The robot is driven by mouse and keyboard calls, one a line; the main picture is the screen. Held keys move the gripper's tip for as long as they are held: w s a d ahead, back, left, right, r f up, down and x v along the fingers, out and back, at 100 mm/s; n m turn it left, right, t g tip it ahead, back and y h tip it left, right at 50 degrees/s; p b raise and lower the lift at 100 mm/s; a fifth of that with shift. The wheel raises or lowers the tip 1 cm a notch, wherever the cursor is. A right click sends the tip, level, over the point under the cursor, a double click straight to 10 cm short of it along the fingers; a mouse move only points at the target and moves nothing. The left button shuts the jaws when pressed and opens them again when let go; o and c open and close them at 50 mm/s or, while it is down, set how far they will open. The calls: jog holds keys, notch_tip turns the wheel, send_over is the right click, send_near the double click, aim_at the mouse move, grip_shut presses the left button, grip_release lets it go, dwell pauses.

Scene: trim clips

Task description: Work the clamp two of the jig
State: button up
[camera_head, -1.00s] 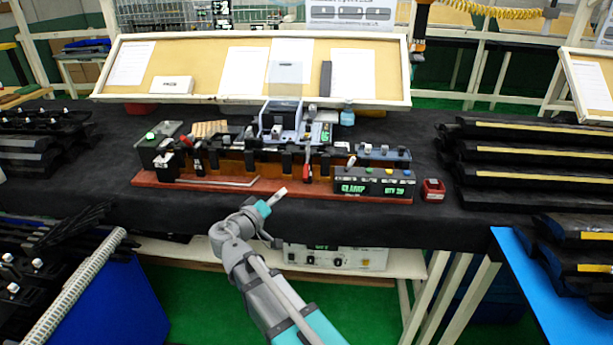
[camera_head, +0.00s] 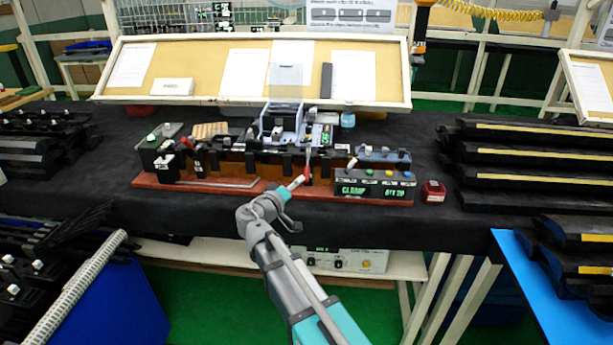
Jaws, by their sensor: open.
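The jig (camera_head: 225,180) is a long dark fixture on a reddish-brown base, lying along the front of the black-covered bench. A clamp with a red handle (camera_head: 307,173) stands at its right of centre. Other small dark clamps and blocks line its front, and I cannot tell which is clamp two. My gripper (camera_head: 299,182) is at the jig's front edge, just left of and below the red handle in the picture. It is open, its fingers small and pale. I cannot tell whether it touches the handle, and nothing shows held.
A dark box with green display text (camera_head: 374,187) and coloured buttons sits at the jig's right end, with a small red box (camera_head: 433,191) beside it. A blue-grey holder (camera_head: 281,122) stands behind. Stacked black trim parts (camera_head: 535,155) fill the right. The bench front (camera_head: 150,208) is bare.

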aim_at(306, 173)
jog(key=shift+x, duration=2.8)
grip_shut()
jog(key=shift+d, duration=0.1)
